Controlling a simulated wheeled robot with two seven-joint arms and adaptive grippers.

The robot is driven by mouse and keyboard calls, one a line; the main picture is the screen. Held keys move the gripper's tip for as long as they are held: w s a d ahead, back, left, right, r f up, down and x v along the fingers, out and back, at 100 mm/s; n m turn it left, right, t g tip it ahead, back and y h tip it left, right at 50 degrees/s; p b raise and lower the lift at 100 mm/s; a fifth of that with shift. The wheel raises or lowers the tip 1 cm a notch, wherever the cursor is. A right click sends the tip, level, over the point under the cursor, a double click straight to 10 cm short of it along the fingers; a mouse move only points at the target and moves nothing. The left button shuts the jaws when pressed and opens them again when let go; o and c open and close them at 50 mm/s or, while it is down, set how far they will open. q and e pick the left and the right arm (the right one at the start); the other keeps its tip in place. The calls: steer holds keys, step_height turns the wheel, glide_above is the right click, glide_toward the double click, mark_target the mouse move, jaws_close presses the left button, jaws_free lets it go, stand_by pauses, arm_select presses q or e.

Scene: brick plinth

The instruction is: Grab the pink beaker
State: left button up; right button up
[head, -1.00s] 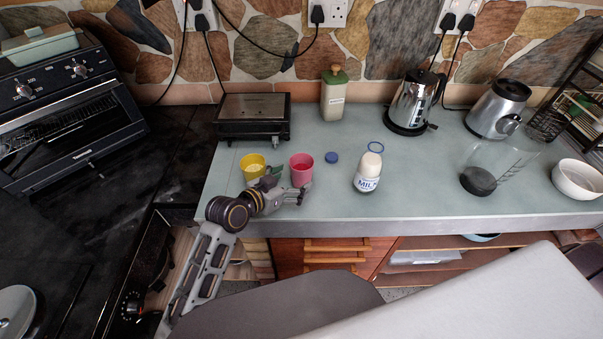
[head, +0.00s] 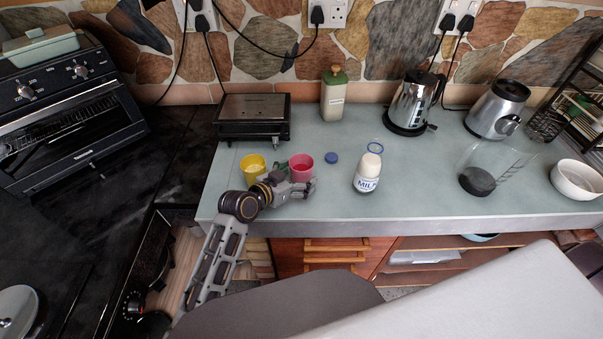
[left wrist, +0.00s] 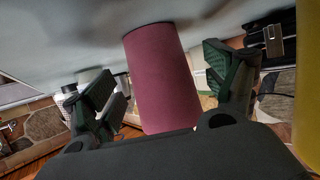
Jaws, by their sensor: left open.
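The pink beaker (head: 301,165) stands upright on the pale green counter, and my gripper hides part of its lower side. My left gripper (head: 309,184) is open at the beaker's near side, low over the counter. In the left wrist view the beaker (left wrist: 163,80) appears between the two green-padded fingers of my left gripper (left wrist: 165,90). Gaps show on both sides of it, so neither finger appears to touch it. My right gripper is not in view.
A yellow cup (head: 252,168) stands just left of the beaker. A blue lid (head: 332,157) and a milk bottle (head: 367,173) are to its right. The counter's front edge (head: 420,225) is close to my arm.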

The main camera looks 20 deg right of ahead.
arm_select(q)
steer(key=shift+x, duration=1.1)
steer(key=c, duration=1.2)
steer(key=shift+o, duration=0.2)
steer(key=shift+r, duration=0.3)
step_height(320, 180, up, 9)
steer(key=shift+r, duration=0.15)
stand_by(0.9)
